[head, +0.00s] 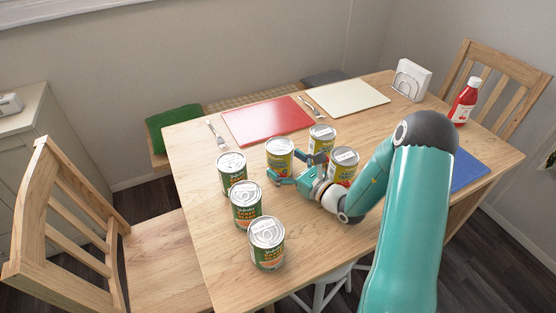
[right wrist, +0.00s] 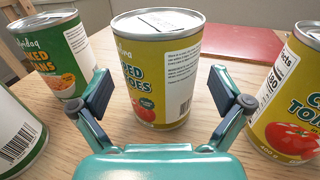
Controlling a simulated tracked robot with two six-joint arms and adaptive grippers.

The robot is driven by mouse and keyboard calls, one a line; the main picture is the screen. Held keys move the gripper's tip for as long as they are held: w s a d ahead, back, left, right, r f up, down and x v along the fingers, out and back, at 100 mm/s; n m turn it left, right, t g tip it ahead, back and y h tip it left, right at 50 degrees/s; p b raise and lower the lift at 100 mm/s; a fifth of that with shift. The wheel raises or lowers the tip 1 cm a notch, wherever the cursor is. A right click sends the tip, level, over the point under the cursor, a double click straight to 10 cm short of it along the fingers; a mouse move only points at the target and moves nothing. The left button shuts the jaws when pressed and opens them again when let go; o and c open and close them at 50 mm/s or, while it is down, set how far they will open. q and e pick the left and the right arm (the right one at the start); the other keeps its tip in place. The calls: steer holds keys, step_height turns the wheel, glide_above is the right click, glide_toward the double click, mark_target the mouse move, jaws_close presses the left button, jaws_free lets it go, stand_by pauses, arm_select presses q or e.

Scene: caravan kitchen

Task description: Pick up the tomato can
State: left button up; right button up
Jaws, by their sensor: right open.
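A yellow tomato can (head: 279,155) stands upright on the table, near the middle of the group of cans. My right gripper (head: 290,169) is low over the table with its open fingers toward this can. In the right wrist view the tomato can (right wrist: 155,65) stands straight ahead, between and just beyond the spread fingers of the gripper (right wrist: 160,92). I cannot tell whether either finger touches it. Two more yellow cans stand close by, one behind the gripper (head: 322,136) and one beside my wrist (head: 344,160), partly hidden. My left gripper is not in view.
Green baked beans cans stand to the left (head: 231,175) and in front (head: 246,206), (head: 267,246). A yellow can (right wrist: 292,100) is close on the right in the wrist view. A red mat (head: 267,120) and a cream mat (head: 345,98) lie behind. A ketchup bottle (head: 465,102) stands right.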

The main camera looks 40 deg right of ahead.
steer(key=shift+w, duration=1.1)
steer(key=c, duration=1.6)
